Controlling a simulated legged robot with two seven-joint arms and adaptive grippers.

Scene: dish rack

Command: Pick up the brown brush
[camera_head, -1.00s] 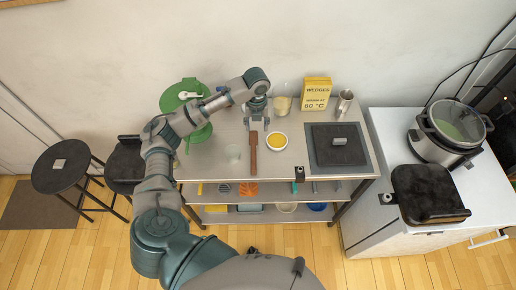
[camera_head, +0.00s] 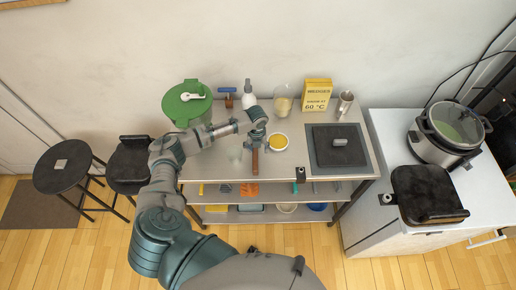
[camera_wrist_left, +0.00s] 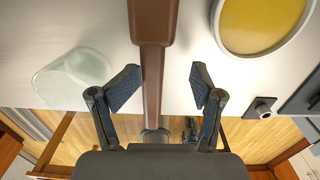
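The brown brush (camera_head: 255,164) lies on the grey table top, partly hidden under my left gripper in the head view. In the left wrist view the brush (camera_wrist_left: 153,60) runs down the middle, between the two fingers. My left gripper (camera_wrist_left: 160,88) is open, one finger on each side of the brush, with gaps on both sides. In the head view the left gripper (camera_head: 255,143) sits over the brush's far part.
A yellow-filled bowl (camera_head: 278,141) stands just right of the brush, and a clear glass (camera_wrist_left: 75,78) just left.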

